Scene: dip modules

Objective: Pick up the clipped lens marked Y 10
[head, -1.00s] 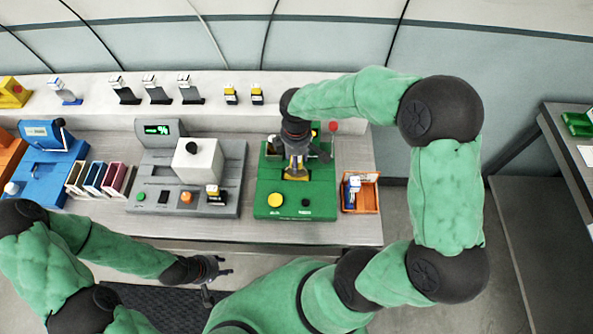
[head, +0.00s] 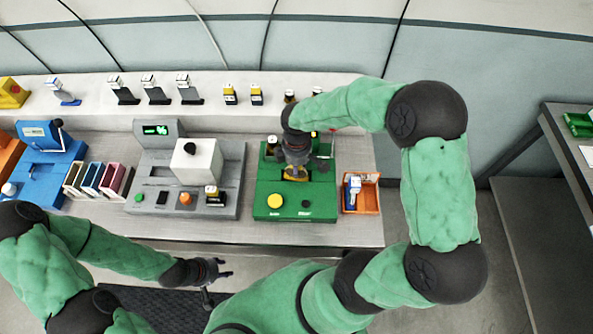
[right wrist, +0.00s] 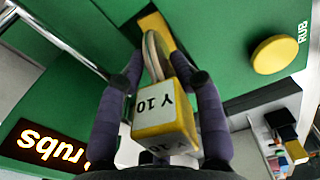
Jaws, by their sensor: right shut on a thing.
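The clipped lens marked Y 10 (right wrist: 160,112) is a yellow and white block with a black "Y 10" label and a thin lens part reaching toward the green machine. My right gripper (right wrist: 157,80) is shut on it, one finger on each side, in the right wrist view. In the head view my right gripper (head: 295,166) is low over the green machine (head: 262,212), at its yellow patch, and hides most of the lens. Whether the lens touches the machine is unclear. My left gripper (head: 215,283) is empty and open in front of the bench, away from the lens.
The green machine has a round yellow button (head: 275,201). An orange bin (head: 374,200) with a blue and white item stands right of it. A grey device (head: 228,200) with a white block stands left. Clipped items line the back shelf (head: 210,98).

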